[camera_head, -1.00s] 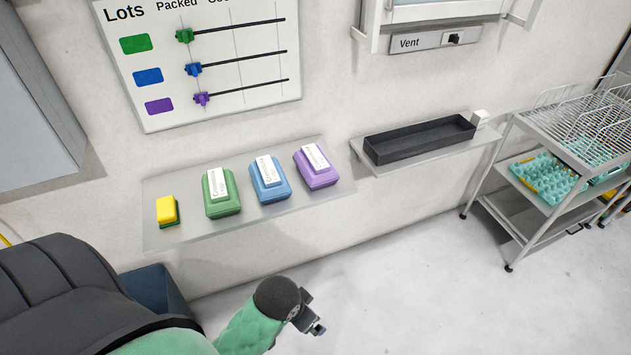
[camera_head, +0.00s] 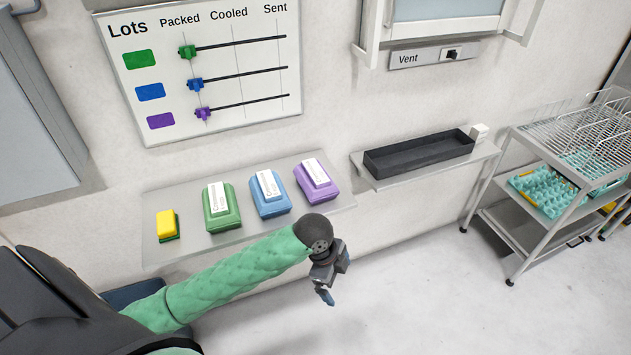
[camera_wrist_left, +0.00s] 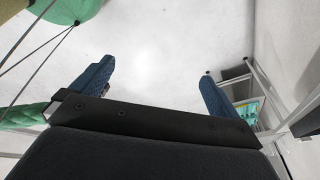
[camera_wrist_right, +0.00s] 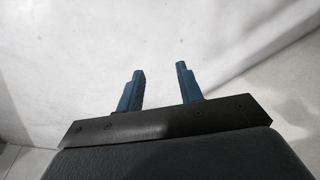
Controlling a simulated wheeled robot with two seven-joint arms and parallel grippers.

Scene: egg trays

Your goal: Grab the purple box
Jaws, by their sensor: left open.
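The purple box (camera_head: 318,182) sits on a grey wall shelf (camera_head: 240,231), at the right end of a row, with a white label on top. My left gripper (camera_head: 327,290) is in front of the shelf, below and in front of the purple box, and not touching it. In the left wrist view its two blue fingers (camera_wrist_left: 152,85) are wide apart with nothing between them. In the right wrist view my right gripper (camera_wrist_right: 160,80) has its blue fingers apart and empty, facing a pale wall. The right gripper is outside the head view.
A blue box (camera_head: 270,195), a green box (camera_head: 220,208) and a yellow sponge (camera_head: 167,224) share the shelf. A black tray (camera_head: 420,152) lies on another shelf to the right. A wire cart (camera_head: 515,254) stands further right. A lots board (camera_head: 210,70) hangs above.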

